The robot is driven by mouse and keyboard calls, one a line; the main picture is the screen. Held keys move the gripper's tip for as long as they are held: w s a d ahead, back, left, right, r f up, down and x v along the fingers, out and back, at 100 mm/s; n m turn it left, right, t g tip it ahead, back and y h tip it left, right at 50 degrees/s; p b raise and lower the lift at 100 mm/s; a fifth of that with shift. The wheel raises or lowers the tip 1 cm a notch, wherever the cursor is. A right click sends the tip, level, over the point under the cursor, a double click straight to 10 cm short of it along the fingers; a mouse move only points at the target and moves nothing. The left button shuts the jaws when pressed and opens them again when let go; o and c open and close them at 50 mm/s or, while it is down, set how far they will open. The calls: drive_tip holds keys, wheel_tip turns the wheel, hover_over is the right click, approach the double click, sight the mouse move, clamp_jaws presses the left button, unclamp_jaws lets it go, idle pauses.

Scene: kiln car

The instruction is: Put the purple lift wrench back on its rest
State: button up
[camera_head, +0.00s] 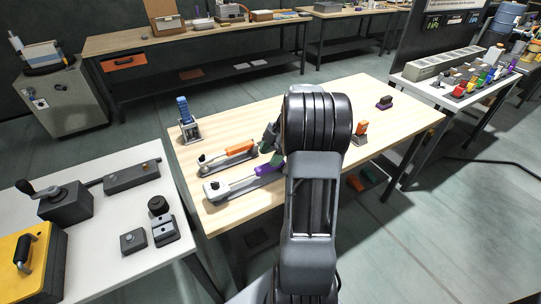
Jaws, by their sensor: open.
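A long grey tool with a purple section (268,169), likely the purple lift wrench, lies at the near left of the wooden table (330,95). Its pale grey body (232,187) runs to the lower left, and its right end is hidden by my arm. I cannot tell whether it lies in a rest. A small dark purple block (384,103) sits at the table's right side; I cannot tell what it is. My gripper (272,147) is partly hidden behind my arm, just above the purple section. It is open, and its fingertips are not clear.
A similar tool with an orange handle (240,147) lies just behind the purple one. A blue-handled piece (184,112) stands at the left table edge, and an orange block (361,128) at the right. A white table (110,215) with dark fixtures is at left.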

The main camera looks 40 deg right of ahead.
drive_tip(key=shift+r+p, duration=0.55)
drive_tip(key=shift+r, duration=0.6)
drive_tip(key=v, duration=1.3)
drive_tip(key=shift+d+r, duration=0.15)
drive_tip(key=shift+r, duration=0.25)
